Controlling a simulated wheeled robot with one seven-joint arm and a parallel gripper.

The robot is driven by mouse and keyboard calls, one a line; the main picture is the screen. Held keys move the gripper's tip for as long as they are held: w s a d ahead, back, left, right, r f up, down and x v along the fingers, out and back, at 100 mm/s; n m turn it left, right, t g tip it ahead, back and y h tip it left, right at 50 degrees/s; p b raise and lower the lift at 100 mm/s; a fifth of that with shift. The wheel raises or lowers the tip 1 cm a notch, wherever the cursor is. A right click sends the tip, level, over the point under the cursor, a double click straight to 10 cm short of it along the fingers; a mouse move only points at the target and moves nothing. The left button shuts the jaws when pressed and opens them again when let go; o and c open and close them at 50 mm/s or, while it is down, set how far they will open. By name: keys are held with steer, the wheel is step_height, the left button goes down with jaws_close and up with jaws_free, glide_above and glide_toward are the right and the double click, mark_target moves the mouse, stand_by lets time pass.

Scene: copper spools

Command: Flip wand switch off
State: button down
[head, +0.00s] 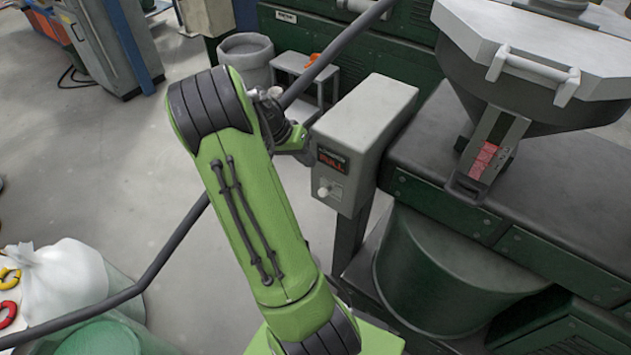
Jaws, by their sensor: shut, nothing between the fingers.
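A grey control box (365,130) stands on a post at the centre right. Its front bears a label with red lettering and, below it, a small pale knob or switch (325,190). Which way the switch is set is too small to tell. My gripper (304,132) is at the end of my green arm, just left of the box's upper front. It is shut and empty, and partly hidden behind my arm. I cannot tell whether it touches the box. The switch is in plain view, below and to the right of my gripper.
A long dark rod or hose (172,246) runs diagonally behind my arm. A dark green machine bench (530,205) with a grey-lidded hopper (540,70) fills the right. A green drum (440,275) stands below. The grey floor (120,170) at left is open.

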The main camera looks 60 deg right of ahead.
mark_target(326, 191)
step_height(326, 191, down, 6)
steer(key=s+b, duration=0.1)
steer(key=s, duration=0.1)
steer(key=shift+s+a+f, duration=0.15)
steer(key=shift+s+a, duration=0.05)
steer(key=shift+s, duration=0.2)
steer(key=shift+a+f+h+b, duration=0.2)
steer(key=shift+h+b, duration=0.1)
steer(key=shift+b, duration=0.3)
